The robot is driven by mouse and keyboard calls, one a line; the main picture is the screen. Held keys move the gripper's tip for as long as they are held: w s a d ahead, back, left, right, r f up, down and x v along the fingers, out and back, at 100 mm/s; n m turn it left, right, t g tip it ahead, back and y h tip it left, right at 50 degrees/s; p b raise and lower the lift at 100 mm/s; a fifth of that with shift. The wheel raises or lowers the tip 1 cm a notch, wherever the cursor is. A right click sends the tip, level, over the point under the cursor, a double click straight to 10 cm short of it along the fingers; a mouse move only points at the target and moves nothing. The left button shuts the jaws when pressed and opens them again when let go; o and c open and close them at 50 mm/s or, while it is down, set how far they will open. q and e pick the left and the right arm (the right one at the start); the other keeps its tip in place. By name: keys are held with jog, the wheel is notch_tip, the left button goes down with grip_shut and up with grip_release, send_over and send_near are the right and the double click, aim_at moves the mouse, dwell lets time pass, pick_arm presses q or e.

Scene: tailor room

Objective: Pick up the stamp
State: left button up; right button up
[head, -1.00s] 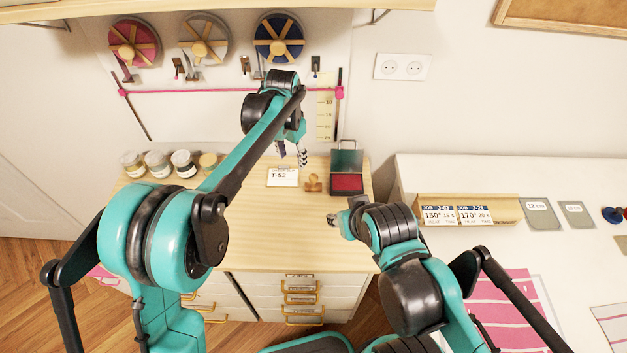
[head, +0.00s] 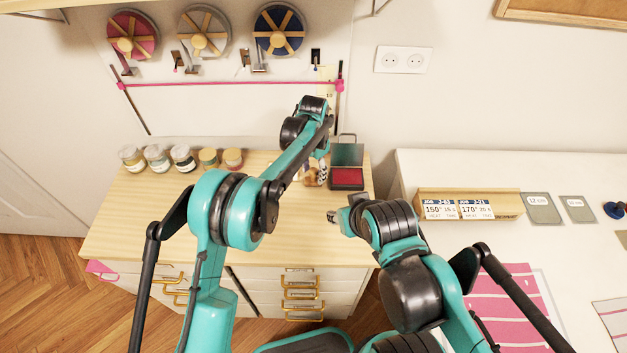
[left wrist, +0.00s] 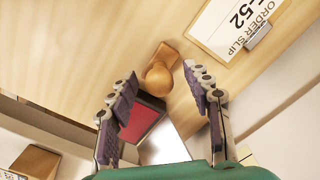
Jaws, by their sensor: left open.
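The wooden stamp (left wrist: 160,76), with a rounded knob handle, sits on the light wood table. In the head view the stamp (head: 309,179) is partly hidden by my left gripper (head: 321,172). In the left wrist view my left gripper (left wrist: 160,84) is open, its two fingers on either side of the stamp handle, with nothing held. I cannot tell how high the fingers are above the table. My right gripper (head: 335,217) is above the table's right part; its jaws are too small to judge.
An open red ink pad (head: 347,178) stands just right of the stamp. An order slip on a clipboard (left wrist: 232,22) lies beside it in the left wrist view. Several jars (head: 182,158) line the table's back left. The table's left front is clear.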

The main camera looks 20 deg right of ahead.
pick_arm(q)
grip_shut()
jog(key=shift+r, duration=0.1)
